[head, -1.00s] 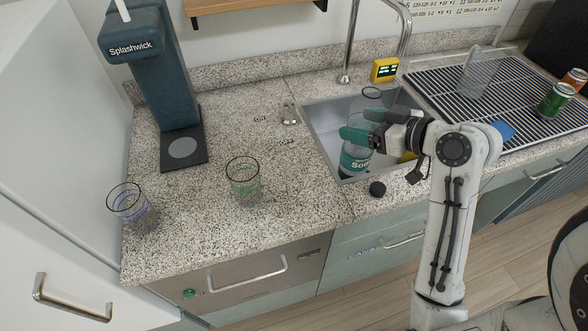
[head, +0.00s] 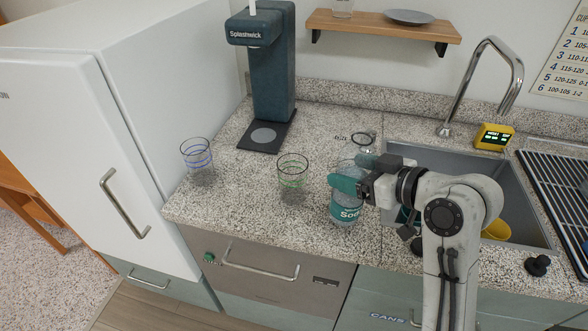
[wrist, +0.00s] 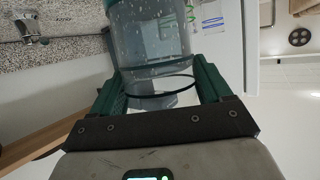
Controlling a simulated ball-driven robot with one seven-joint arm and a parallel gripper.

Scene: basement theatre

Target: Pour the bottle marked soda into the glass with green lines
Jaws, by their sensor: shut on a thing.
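The soda bottle (head: 346,207) is clear with a teal label reading "So…". My gripper (head: 352,180) is shut on it and holds it roughly upright at the left edge of the sink; I cannot tell how far it is above the counter. In the wrist view the bottle (wrist: 150,35) sits between the two green fingers (wrist: 160,85). The glass with green lines (head: 292,178) stands empty on the counter, a little left of the bottle.
A glass with blue lines (head: 198,161) stands further left, near the white fridge (head: 85,120). The Splashwick machine (head: 272,70) stands behind the glasses. The sink (head: 515,190) with a yellow thing (head: 497,230) lies right. A black cap (head: 537,265) is on the front edge.

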